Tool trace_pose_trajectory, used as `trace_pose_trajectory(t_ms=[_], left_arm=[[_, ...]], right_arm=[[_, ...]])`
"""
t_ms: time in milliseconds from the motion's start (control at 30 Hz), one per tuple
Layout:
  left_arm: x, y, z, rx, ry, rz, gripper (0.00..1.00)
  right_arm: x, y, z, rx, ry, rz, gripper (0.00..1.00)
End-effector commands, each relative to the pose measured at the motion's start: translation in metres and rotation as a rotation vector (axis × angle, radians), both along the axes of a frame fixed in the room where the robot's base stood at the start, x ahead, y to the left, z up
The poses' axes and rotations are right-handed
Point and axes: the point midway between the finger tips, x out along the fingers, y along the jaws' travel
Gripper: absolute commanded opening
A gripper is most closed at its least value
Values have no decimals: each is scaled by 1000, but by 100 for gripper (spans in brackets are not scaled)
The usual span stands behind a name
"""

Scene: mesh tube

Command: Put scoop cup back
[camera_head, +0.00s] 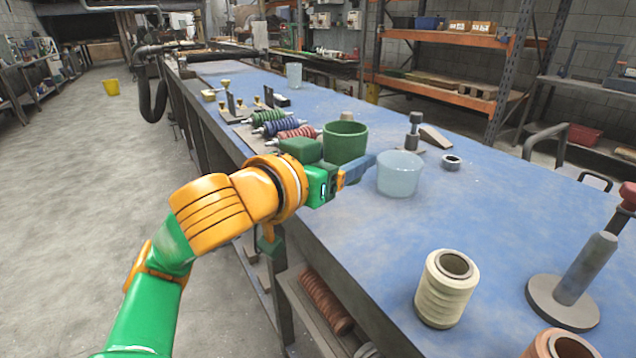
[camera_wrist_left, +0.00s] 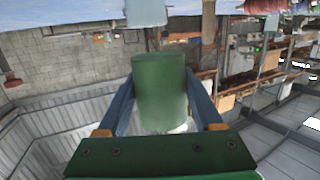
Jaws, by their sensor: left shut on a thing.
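The scoop cup appears to be the dark green cup (camera_head: 345,141), open at the top and upright in the head view. In the left wrist view, the green cup (camera_wrist_left: 160,92) sits between the two blue fingers. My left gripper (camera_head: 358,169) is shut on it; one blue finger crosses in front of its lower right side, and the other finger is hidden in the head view. Whether the cup's base touches the table cannot be told. My right gripper is not in view.
A pale translucent cup (camera_head: 400,175) stands on the blue table (camera_head: 450,210) just right of the fingers. Several ribbed coloured rolls (camera_head: 272,126) lie behind the arm. A cream spool (camera_head: 446,290) and a post on a round base (camera_head: 565,300) stand at the front right.

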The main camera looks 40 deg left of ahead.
Motion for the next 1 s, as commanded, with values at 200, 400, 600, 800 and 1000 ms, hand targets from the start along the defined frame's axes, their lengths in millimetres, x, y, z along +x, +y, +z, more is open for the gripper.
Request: trace_pose_trajectory(t_ms=[200,400,600,800,1000], left_arm=[[18,22,-15,0,6,3,3],[47,55,-61,0,3,0,3],[60,70,-87,1,2,0,3],[59,69,-109,2,-1,-2,3],[59,69,-107,2,-2,-2,3]], right_arm=[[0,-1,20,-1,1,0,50],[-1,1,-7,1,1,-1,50],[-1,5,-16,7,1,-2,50],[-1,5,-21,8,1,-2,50],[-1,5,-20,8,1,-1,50]])
